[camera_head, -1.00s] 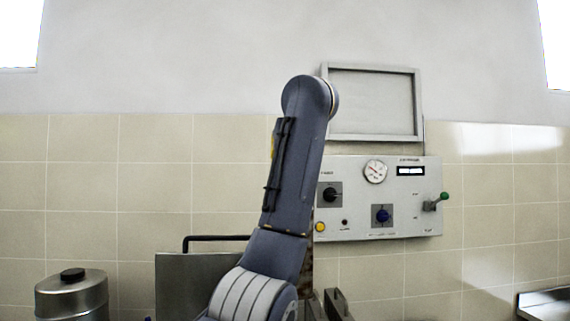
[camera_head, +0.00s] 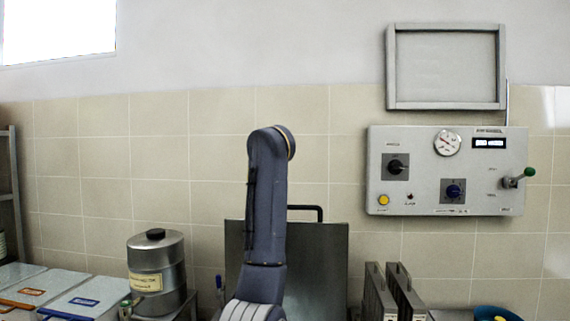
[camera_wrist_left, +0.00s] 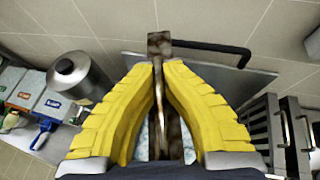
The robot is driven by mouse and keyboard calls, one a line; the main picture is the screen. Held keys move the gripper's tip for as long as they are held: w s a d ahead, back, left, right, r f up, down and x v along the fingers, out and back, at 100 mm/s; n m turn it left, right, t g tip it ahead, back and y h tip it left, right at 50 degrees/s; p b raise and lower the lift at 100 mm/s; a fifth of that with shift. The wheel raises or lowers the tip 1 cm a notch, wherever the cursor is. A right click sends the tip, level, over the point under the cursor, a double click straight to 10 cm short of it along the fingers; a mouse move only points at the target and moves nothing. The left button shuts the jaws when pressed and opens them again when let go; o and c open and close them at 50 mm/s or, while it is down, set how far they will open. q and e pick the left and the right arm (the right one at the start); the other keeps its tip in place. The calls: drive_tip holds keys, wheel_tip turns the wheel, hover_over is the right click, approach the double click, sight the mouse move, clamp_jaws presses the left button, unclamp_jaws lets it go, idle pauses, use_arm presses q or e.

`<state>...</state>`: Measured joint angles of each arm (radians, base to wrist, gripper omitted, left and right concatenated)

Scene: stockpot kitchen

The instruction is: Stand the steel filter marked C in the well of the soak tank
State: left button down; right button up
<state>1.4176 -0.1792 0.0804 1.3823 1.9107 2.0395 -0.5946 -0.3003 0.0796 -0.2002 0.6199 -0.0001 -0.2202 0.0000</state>
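In the left wrist view, the yellow fingers of my left gripper (camera_wrist_left: 163,72) close on a thin, brown-stained metal piece (camera_wrist_left: 159,44), seen nearly edge-on. It looks like a filter, but no letter shows. In the head view my arm hides this gripper and its load. A steel panel with a black bar handle (camera_head: 322,268), seemingly the raised lid of the soak tank, stands behind my arm; the panel also shows in the wrist view (camera_wrist_left: 205,62). The well cannot be made out. Two upright grey plates (camera_head: 378,293) stand to its right. My right gripper is out of view.
A lidded steel canister (camera_head: 158,275) stands left of the panel. White bins (camera_head: 70,290) with coloured handles are farther left. A control box (camera_head: 446,170) with a gauge and green-knobbed lever hangs on the tiled wall.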

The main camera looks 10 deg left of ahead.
use_arm(q)
drive_tip(key=a+f+y, duration=0.1)
drive_tip(key=a+f, duration=1)
drive_tip(key=f, duration=0.1)
drive_tip(key=w+d+f+m+h, duration=0.1)
drive_tip(key=d+f, duration=0.3)
drive_tip(key=d+f+m+h, duration=0.1)
drive_tip(key=d+f+h, duration=0.1)
drive_tip(key=d+f, duration=0.2)
drive_tip(key=w+d+f+m+t+h, duration=0.1)
drive_tip(key=d+f, duration=0.3)
drive_tip(key=shift+w+f, duration=0.3)
wheel_tip(320, 180, down, 37)
drive_tip(key=shift+r, duration=0.2)
idle(2.9)
idle(0.7)
